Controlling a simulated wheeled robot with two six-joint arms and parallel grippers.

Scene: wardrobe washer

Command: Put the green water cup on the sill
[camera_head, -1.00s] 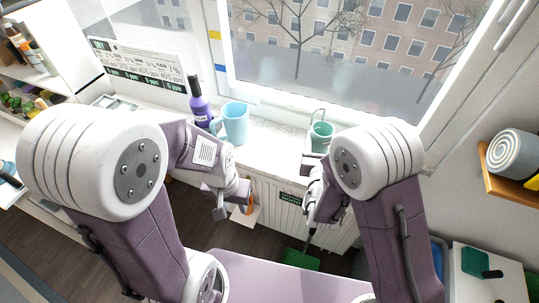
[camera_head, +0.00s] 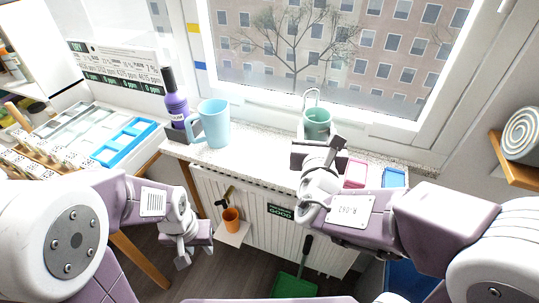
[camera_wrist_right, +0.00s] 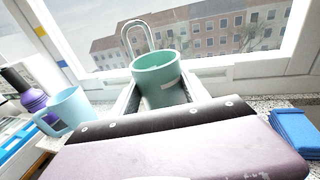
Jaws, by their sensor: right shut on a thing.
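The green cup (camera_head: 317,124) is upright at the window, over the speckled sill (camera_head: 250,156). My right gripper (camera_head: 318,146) is shut on it from the near side. In the right wrist view the green cup (camera_wrist_right: 160,82) sits between the two fingers, with a pale looped handle shape (camera_wrist_right: 138,38) behind it. The gripper hides the cup's base, so I cannot tell whether it touches the sill. My left gripper (camera_head: 196,252) hangs empty in front of the cabinet, its fingers apart.
On the sill stand a light-blue mug (camera_head: 214,124) and a purple bottle (camera_head: 176,102) to the left, and a pink block (camera_head: 355,173) and blue block (camera_head: 394,178) to the right. An orange cup (camera_head: 231,220) is below. Clear sill lies between mug and gripper.

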